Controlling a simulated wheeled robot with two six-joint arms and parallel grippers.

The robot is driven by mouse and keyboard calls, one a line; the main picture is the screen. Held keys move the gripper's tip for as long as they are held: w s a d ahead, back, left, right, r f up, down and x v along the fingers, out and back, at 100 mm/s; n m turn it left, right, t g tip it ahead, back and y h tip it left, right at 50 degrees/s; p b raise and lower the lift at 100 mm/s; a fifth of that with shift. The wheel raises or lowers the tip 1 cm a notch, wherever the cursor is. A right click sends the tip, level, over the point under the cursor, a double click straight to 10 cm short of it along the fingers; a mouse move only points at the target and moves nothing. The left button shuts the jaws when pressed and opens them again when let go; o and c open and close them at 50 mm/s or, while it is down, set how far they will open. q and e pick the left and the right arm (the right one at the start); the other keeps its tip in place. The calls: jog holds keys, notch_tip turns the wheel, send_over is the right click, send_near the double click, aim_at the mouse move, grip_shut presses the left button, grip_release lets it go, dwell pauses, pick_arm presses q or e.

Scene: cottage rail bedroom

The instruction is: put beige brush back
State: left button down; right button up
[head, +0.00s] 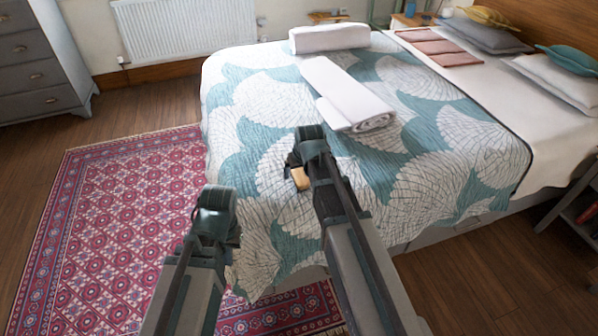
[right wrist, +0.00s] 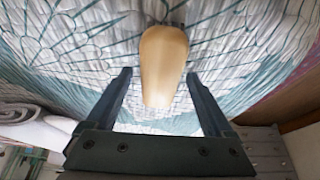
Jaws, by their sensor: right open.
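The beige brush (head: 301,178) lies on the patterned bedspread near the bed's front-left part, partly hidden by my right gripper in the head view. In the right wrist view the brush (right wrist: 163,62) is a smooth, elongated tan shape ahead of the gripper, its lower end between the fingers. My right gripper (head: 296,162) is open above the bed, with a finger on each side of the brush and gaps to both. My left gripper (head: 212,215) hangs above the rug beside the bed; its fingers are hidden and nothing shows in it.
A rolled white towel (head: 350,95) lies on the bed beyond my right gripper, another (head: 329,37) at its far edge. A red rug (head: 120,210) covers the floor at left. A grey drawer chest (head: 40,60) stands at the back left. A nightstand (head: 412,20) stands behind.

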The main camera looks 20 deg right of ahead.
jog(key=p+v, duration=1.1)
jog(key=v, duration=0.1)
jog(key=s+a+n+g, duration=0.1)
jog(key=s+a+g, duration=0.1)
jog(key=s+a, duration=0.4)
jog(key=s+a+f+n+g+h, duration=0.1)
jog(key=s+a+n+g, duration=0.1)
jog(key=s+a, duration=0.5)
jog(key=s+g, duration=0.1)
jog(key=s, duration=0.4)
jog(key=shift+s+a+f+h, duration=0.25)
jog(key=shift+s+h, duration=0.05)
notch_tip(320, 180, up, 6)
jog(key=p, duration=0.5)
jog(key=shift+p, duration=0.4)
